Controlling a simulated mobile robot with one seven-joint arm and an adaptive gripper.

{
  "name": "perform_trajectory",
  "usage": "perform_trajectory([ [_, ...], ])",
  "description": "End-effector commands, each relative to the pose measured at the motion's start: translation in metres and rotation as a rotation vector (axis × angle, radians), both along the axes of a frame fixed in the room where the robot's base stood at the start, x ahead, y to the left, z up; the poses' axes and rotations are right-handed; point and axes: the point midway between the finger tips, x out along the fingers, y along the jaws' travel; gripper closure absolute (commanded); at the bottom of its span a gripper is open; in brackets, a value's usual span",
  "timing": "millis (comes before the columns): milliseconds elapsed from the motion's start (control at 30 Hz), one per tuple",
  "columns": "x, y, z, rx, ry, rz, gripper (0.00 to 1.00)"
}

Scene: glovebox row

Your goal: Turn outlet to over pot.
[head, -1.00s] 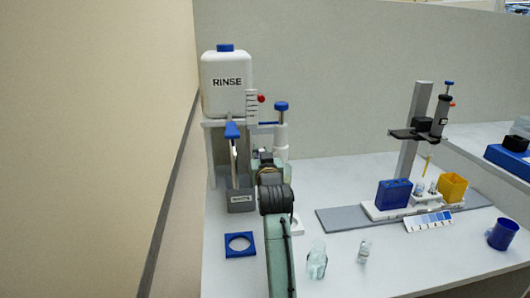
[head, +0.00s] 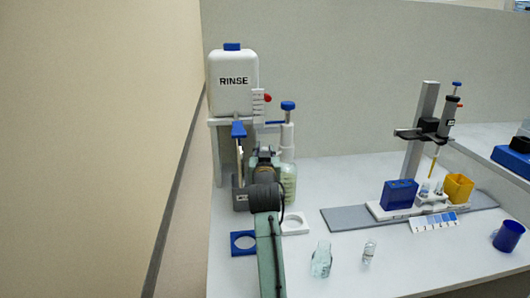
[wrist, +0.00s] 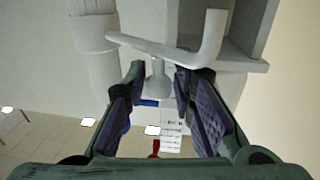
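The outlet (wrist: 165,50) is a thin white tube in the wrist view, bent at its right end and joining a white cylinder (wrist: 95,35) at its left. In the head view the cylinder seems to belong to the blue-capped dispenser (head: 288,135) on a pale bottle (head: 289,182); the outlet is hidden there. My gripper (wrist: 160,72) is open, its fingertips spread just short of the tube, with a small white stem (wrist: 158,72) showing between them. In the head view my gripper is largely hidden near the dispenser. I cannot tell which vessel is the pot.
Glass vessels (head: 321,260) stand right.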

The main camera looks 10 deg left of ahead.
Motion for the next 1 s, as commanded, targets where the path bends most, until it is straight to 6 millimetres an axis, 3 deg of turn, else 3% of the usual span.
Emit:
perform_trajectory([
  [167, 0.0, -0.001, 0.0, -0.001, -0.001, -0.001, 0.62],
  [567, -0.007, -0.002, 0.001, -0.001, -0.002, -0.002, 0.62],
  [1000, -0.093, -0.013, 0.0, 0.0, -0.002, -0.002, 0.62],
])
